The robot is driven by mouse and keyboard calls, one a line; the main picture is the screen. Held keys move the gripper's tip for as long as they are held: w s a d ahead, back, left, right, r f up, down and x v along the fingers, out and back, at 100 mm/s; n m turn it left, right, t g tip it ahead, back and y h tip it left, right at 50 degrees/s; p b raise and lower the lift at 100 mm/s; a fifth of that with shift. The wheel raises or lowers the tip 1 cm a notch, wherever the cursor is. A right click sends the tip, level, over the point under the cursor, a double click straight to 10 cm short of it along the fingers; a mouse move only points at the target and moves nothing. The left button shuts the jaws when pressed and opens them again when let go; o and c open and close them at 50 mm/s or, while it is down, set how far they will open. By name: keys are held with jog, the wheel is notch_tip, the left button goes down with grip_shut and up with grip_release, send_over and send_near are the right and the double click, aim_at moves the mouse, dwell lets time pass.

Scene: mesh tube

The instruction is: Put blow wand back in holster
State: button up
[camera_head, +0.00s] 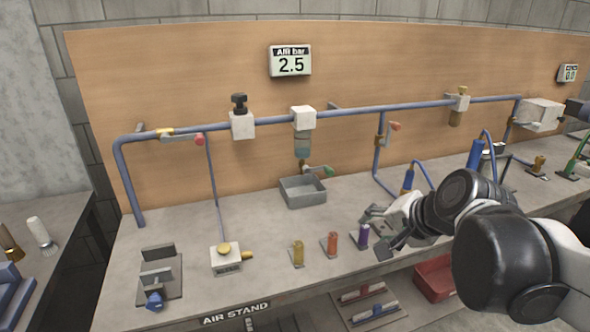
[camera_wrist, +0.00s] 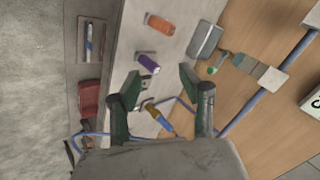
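My gripper (camera_head: 379,232) is open over the bench, right of the purple fitting. In the wrist view its two dark green fingers stand wide apart (camera_wrist: 158,86) with nothing held between them. A blue-bodied tool with an orange-yellow end, which looks like the blow wand (camera_wrist: 161,120), shows beyond the fingers in the wrist view. In the head view a similar blue body (camera_head: 408,181) stands behind my gripper, with a blue hose beside it. A second blue cylinder (camera_head: 475,154) with a hose stands further right. I cannot tell which part is the holster.
Orange (camera_head: 331,244), yellow (camera_head: 298,253) and purple (camera_head: 363,235) fittings stand on the bench. A grey tray (camera_head: 303,191) sits under the filter (camera_head: 303,140). A blue pipe (camera_head: 350,112) runs along the back board. A red bin (camera_head: 435,278) is below the bench.

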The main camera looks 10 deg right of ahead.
jog(key=s+a+f+n+g+h, duration=0.1)
jog(key=s+a+f+n+h, duration=0.1)
jog(key=s+n, duration=0.7)
jog(key=shift+s+a+n, duration=0.4)
jog(key=shift+s+a, duration=0.25)
dwell(0.5)
